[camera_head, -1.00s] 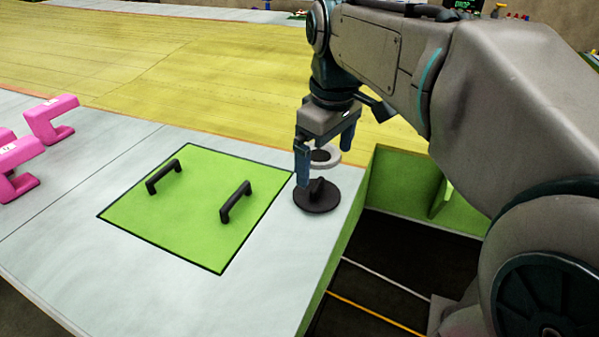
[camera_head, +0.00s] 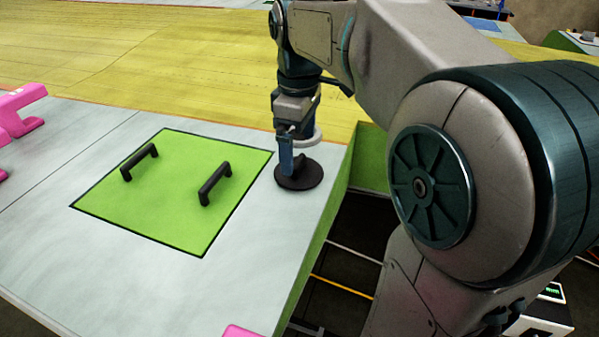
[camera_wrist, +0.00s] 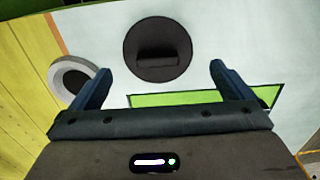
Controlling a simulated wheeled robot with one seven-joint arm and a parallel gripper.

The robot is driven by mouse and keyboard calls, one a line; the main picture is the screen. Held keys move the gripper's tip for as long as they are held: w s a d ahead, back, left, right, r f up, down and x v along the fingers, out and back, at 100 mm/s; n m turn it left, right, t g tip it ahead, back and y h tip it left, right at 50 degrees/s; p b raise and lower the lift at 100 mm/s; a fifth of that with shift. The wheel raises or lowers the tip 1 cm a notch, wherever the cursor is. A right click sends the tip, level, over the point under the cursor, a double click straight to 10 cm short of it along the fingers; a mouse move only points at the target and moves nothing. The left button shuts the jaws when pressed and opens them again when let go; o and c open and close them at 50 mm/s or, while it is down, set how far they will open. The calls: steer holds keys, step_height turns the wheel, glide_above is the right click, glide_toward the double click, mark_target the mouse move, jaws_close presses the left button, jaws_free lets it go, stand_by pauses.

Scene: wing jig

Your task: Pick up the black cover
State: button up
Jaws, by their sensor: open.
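The black cover (camera_head: 299,175) is a round black disc with a raised bar handle. It lies on the grey-white surface, right of the green panel. In the wrist view the cover (camera_wrist: 157,47) shows whole, with its handle, just beyond and between my fingertips. My gripper (camera_wrist: 154,75) is open, with nothing between its fingers. In the head view my gripper (camera_head: 287,158) points down at the cover, and its blue finger overlaps part of the disc. Whether a finger touches the cover cannot be told.
A green square panel (camera_head: 180,205) with two black handles lies left of the cover. A light ring (camera_wrist: 74,77) is beside my left finger in the wrist view. Pink brackets (camera_head: 18,112) stand at far left. The surface's right edge, by a dark recess, is close to the cover.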

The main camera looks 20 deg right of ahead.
mark_target(299, 161)
step_height(299, 161, down, 5)
steer(key=shift+w+f, duration=0.1)
steer(key=c, duration=0.9)
